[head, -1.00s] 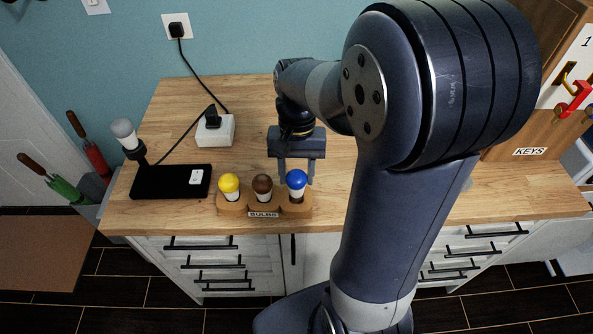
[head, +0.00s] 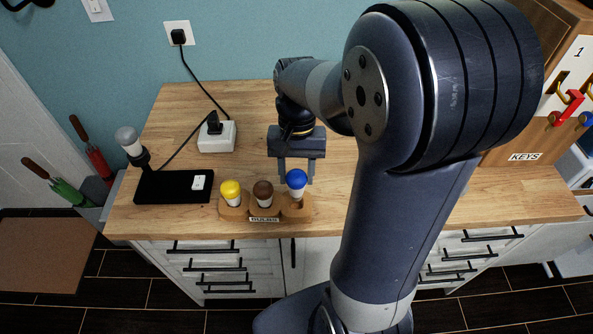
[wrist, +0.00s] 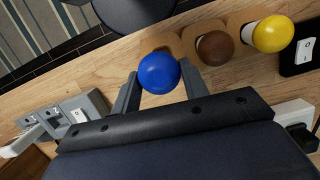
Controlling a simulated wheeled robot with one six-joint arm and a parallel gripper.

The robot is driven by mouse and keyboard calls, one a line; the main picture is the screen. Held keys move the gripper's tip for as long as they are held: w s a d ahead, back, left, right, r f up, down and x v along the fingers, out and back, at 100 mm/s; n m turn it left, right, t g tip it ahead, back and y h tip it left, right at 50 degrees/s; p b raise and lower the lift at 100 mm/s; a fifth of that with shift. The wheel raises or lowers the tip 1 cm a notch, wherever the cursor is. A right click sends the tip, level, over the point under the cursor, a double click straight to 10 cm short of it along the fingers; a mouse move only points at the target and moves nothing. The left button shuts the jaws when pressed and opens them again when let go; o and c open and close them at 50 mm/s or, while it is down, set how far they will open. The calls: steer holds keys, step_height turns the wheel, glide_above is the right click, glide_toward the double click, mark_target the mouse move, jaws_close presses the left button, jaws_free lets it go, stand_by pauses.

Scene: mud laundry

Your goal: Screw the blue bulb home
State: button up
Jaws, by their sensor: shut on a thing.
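The blue bulb (head: 297,179) is at the right end of the wooden bulb holder (head: 235,212), round blue top up, with a white lower part. My gripper (head: 297,177) points down and is shut on the blue bulb. In the wrist view its two grey fingers stand on either side of the blue bulb (wrist: 159,73). Whether the bulb's foot is clear of its hole is hard to tell. A black lamp base (head: 172,187) with a white switch stands on the counter at left. A pale bulb (head: 127,137) sits in its black tilted socket.
A yellow bulb (head: 230,189) and a brown bulb (head: 263,191) stand beside the blue one. A white outlet box (head: 217,136) with black cords is behind them. A key board (head: 525,156) stands at the right. The counter between the outlet box and bulb holder is clear.

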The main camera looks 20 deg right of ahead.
steer(key=shift+s+p+v, duration=0.2)
steer(key=shift+p+v, duration=0.5)
steer(key=shift+v, duration=0.2)
steer(key=shift+s+p+v, duration=0.15)
steer(key=shift+p+v, duration=0.55)
steer(key=shift+v, duration=0.15)
steer(key=shift+a+r, duration=0.1)
steer(key=shift+a, duration=0.05)
